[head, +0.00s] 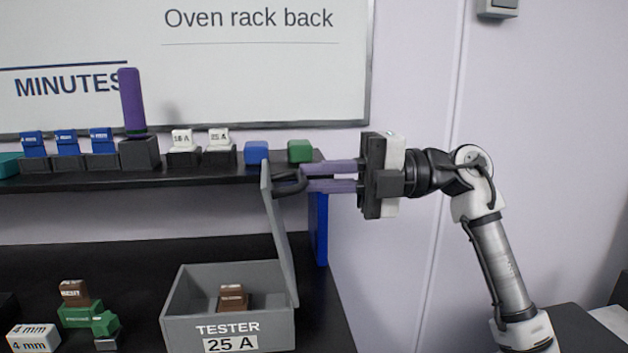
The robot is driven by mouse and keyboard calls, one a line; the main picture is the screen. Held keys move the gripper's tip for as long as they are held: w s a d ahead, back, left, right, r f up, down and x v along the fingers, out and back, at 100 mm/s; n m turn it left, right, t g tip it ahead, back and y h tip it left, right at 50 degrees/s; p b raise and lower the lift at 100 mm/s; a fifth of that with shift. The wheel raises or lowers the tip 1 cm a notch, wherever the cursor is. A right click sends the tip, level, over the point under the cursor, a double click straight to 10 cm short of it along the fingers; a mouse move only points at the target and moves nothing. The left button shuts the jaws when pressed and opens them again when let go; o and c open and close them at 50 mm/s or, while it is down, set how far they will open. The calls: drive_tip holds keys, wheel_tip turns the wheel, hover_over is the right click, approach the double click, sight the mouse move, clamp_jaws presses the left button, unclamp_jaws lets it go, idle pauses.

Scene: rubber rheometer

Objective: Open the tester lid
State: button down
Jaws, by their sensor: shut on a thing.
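The tester (180,318) is a grey box with a label reading TESTER 25 A, at the front of the dark bench. Its grey lid (280,235) stands steeply raised, hinged at the right side. A dark handle (290,186) sits on the lid near its top edge. My gripper (304,178) reaches in from the right, its purple fingers shut on the handle. A brown block (233,298) lies inside the open box. The exact contact of the fingertips on the handle is partly hidden.
A dark shelf (60,184) behind holds blue blocks, white labelled blocks, a purple cylinder (131,100), a blue block (256,152) and a green block (300,151). A blue panel (319,228) stands behind the lid. Green, brown and white 4 mm blocks (33,337) lie left of the tester.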

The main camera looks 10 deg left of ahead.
idle(0.3)
drive_tip(key=c, duration=1.5)
unclamp_jaws()
drive_tip(key=shift+d, duration=0.1)
drive_tip(key=b+v, duration=0.1)
drive_tip(key=v, duration=1.2)
drive_tip(key=shift+d, duration=0.35)
drive_tip(key=shift+f, duration=0.1)
